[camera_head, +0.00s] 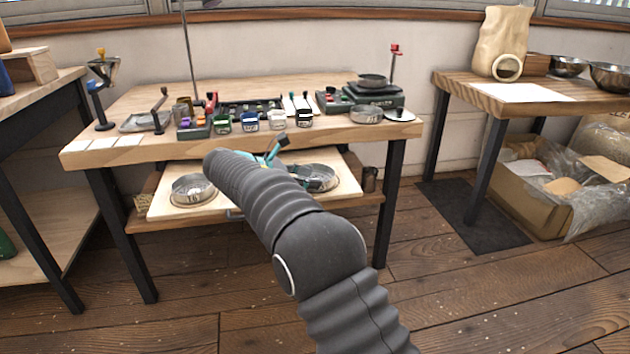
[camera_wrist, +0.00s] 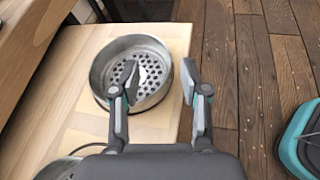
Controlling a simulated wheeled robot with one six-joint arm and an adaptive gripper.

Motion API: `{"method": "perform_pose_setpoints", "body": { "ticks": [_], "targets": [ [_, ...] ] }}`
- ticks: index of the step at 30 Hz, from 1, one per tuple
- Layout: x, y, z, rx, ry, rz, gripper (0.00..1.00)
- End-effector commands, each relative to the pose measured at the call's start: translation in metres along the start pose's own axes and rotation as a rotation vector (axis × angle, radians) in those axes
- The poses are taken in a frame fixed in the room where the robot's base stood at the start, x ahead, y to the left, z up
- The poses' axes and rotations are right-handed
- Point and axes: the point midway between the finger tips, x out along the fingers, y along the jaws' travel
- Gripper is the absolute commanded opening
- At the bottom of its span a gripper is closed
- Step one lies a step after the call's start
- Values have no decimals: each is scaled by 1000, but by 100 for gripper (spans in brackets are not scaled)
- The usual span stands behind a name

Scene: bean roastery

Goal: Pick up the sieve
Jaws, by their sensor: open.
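The sieve (camera_wrist: 115,72) is a round metal pan with a perforated bottom, lying on a pale wooden board near its end in the wrist view. In the head view it appears to be the right-hand pan (camera_head: 325,180) on the pull-out board, partly hidden by my arm. My gripper (camera_wrist: 161,78) is open and empty. One finger shows over the inside of the sieve and the other outside its wall, with the rim between them. I cannot tell how deep the fingertips reach.
A second round metal pan (camera_head: 193,190) lies on the left of the pull-out board (camera_head: 165,208). The tabletop (camera_head: 140,98) above holds jars, a scale (camera_head: 376,95) and small tools. A side table (camera_head: 470,95) stands at right. Wooden floor is open in front.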

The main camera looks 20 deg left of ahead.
Motion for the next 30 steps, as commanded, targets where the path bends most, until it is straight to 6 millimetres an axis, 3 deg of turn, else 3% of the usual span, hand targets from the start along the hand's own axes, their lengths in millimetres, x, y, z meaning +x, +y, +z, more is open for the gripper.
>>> {"method": "perform_pose_setpoints", "body": {
  "ticks": [12,20,26,30],
  "targets": [
    [47,-8,-7,0,-1,-2,45],
    [51,-7,-7,0,0,0,45],
    [51,-7,-8,0,0,0,0],
    [51,-7,-8,0,0,0,0]
  ]
}}
